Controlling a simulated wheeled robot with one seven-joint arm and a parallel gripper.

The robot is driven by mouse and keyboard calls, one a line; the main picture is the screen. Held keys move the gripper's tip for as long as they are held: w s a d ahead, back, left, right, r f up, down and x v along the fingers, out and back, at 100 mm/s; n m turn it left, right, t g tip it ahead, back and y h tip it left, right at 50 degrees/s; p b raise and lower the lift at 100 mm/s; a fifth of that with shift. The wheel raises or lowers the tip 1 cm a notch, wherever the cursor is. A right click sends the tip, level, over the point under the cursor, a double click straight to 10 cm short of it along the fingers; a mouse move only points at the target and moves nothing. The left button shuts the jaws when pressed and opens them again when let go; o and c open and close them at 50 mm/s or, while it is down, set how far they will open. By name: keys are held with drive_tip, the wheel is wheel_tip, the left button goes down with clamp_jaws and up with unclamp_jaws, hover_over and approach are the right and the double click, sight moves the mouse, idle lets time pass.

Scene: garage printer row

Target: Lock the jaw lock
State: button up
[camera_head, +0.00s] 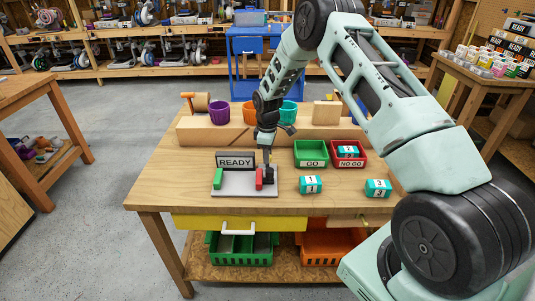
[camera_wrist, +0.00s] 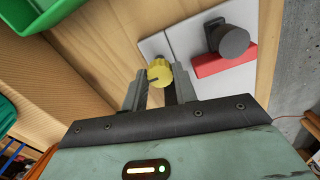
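A pale grey fixture plate (camera_head: 240,188) on the workbench bears a green block (camera_head: 218,178) at left and a red block (camera_head: 259,177) at right. Beside the red block is a dark round knob (camera_head: 269,174), seen larger in the wrist view (camera_wrist: 233,42). In the wrist view a yellow knob (camera_wrist: 158,74) with a dark mark sits by the plate's edge. My gripper (camera_wrist: 160,86) is open, with its fingers on either side of the yellow knob; contact cannot be told. In the head view my gripper (camera_head: 266,158) points down at the plate's right rear, and the yellow knob cannot be made out.
A READY sign (camera_head: 235,161) stands behind the plate. A green GO tray (camera_head: 311,153) and a red NO GO tray (camera_head: 360,161) are to the right. Teal numbered blocks (camera_head: 311,185) (camera_head: 377,188) lie in front of them. Cups stand along the back ledge.

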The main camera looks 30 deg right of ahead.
drive_tip(key=shift+m, duration=0.3)
drive_tip(key=m+b, duration=0.1)
drive_tip(key=m, duration=0.2)
drive_tip(key=shift+f+m+b, duration=0.1)
drive_tip(key=shift+m+b, duration=0.2)
drive_tip(key=shift+b, duration=0.1)
drive_tip(key=m+b, duration=0.1)
drive_tip(key=m, duration=0.3)
drive_tip(key=shift+m, duration=0.3)
drive_tip(key=m, duration=0.4)
drive_tip(key=shift+b, duration=0.4)
drive_tip(key=m, duration=0.5)
drive_tip(key=o, duration=1)
drive_tip(key=shift+r, duration=0.25)
